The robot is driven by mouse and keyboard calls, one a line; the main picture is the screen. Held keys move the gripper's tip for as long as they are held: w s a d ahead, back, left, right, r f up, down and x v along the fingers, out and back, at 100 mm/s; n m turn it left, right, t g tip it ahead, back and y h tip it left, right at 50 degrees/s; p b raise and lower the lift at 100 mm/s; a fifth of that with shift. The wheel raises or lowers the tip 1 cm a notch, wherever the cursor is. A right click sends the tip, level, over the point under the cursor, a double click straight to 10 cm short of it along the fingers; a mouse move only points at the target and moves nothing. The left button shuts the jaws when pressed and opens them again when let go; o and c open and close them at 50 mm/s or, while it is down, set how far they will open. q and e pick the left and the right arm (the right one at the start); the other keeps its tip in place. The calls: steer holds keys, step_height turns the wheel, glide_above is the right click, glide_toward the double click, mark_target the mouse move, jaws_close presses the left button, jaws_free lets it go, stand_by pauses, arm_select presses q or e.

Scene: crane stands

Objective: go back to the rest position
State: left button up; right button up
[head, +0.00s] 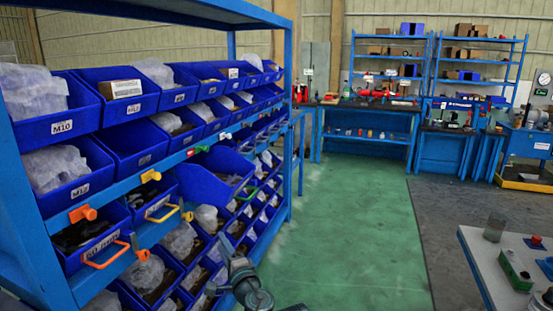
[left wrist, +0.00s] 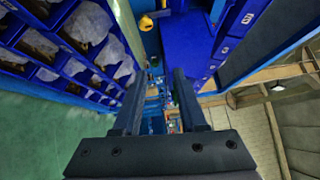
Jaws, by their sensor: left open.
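My left gripper (left wrist: 158,88) shows in the left wrist view with its two dark fingers apart and nothing between them. In the head view my grey left arm (head: 243,278) is at the bottom centre, just right of the bin rack's lower rows. Its fingers are hard to make out there. The wrist view looks along the rack, with bins holding bagged parts (left wrist: 88,22) on the left and a plain blue bin surface (left wrist: 188,40) ahead at the top. My right gripper is not in view.
A blue rack (head: 287,110) of blue bins fills the left side. One larger bin (head: 222,168) sits tilted out from its row. A grey table (head: 490,262) with small items stands at lower right. Blue workbenches (head: 365,140) line the back. The green floor (head: 350,225) between is clear.

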arm_select(q)
steer(key=s+a+f+n+g, duration=0.4)
steer(key=a+f+g, duration=0.1)
steer(key=f, duration=0.2)
steer(key=s+a+f+n+g, duration=0.3)
steer(key=a+f+n+g, duration=0.15)
steer(key=f, duration=0.25)
steer(key=s+d+f+n+g+h, duration=0.4)
steer(key=s+d+f+g+h, duration=0.25)
steer(key=s+f+h, duration=0.3)
steer(key=s+d+r+m+p, duration=0.1)
steer(key=s+d+r+p, duration=0.1)
steer(key=r+p, duration=0.6)
steer(key=s+d+r+m+y+p, duration=0.1)
steer(key=s+d+r+p, duration=0.1)
steer(key=d+r+p, duration=0.3)
steer(key=s+d+r+m+p, duration=0.1)
steer(key=d+r+p, duration=0.3)
steer(key=r+p, duration=0.8)
steer(key=shift+s+d+g, duration=0.25)
steer(key=shift+s+g, duration=0.05)
steer(key=shift+s, duration=0.5)
steer(key=shift+m+y, duration=0.25)
steer(key=shift+a, duration=0.1)
